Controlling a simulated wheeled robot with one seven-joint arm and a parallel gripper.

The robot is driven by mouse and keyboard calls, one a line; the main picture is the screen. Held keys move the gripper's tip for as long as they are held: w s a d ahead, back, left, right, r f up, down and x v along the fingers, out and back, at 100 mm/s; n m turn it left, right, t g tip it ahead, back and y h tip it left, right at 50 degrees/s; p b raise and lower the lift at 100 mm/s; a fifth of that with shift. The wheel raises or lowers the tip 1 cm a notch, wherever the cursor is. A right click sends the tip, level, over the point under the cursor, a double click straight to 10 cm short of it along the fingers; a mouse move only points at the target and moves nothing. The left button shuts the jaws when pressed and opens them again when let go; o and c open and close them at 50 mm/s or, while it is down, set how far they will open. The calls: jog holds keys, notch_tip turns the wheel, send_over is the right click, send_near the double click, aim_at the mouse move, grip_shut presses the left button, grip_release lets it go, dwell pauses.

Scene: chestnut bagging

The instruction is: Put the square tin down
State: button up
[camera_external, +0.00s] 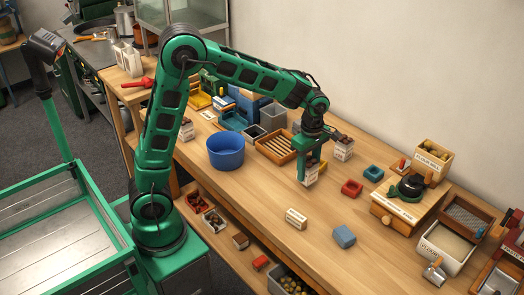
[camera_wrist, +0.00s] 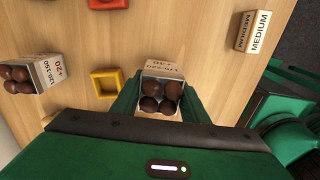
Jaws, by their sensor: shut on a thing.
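The square tin (camera_external: 309,178) is a small white box with a printed label and several dark brown chestnuts in it. My gripper (camera_external: 313,158) points straight down and is shut on the tin. In the wrist view the tin (camera_wrist: 163,71) sits upright between the green fingers of my gripper (camera_wrist: 160,100), one on each side. Its printed side faces away from my palm, and the chestnuts show at its open top. I cannot tell whether its bottom touches the workbench (camera_external: 270,185) or is slightly above it.
A second chestnut tin (camera_wrist: 42,74) stands to the left in the wrist view. A blue tub (camera_external: 226,153) stands left.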

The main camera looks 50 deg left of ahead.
aim_at(307, 175)
jog(key=shift+f, duration=1.45)
jog(key=o, duration=1.1)
jog(key=shift+f, duration=0.1)
